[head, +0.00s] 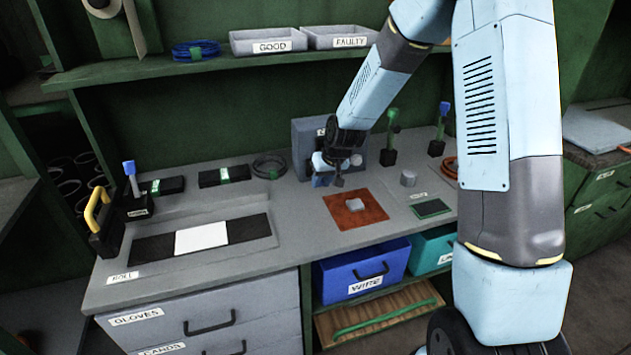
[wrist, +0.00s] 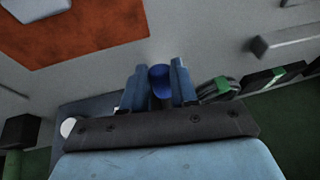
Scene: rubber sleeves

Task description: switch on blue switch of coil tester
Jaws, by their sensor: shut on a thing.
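The coil tester seems to be the grey box (head: 303,140) at the back of the bench in the head view; my arm hides most of its front and its label. In the wrist view part of a grey box (wrist: 72,108) shows behind my gripper. My gripper (head: 322,178) is low in front of the box. In the wrist view its two blue fingers (wrist: 158,72) are shut on the blue switch (wrist: 160,82), whose rounded end shows between them. The position of the switch cannot be told.
A red-brown mat (head: 342,217) with a grey block (head: 366,202) lies in front of the box. A grey cylinder (head: 408,178) and a green-black pad (head: 431,208) are to the right. Other levers, green (head: 392,122) and blue (head: 443,112), stand behind. A cable coil (head: 269,166) lies left.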

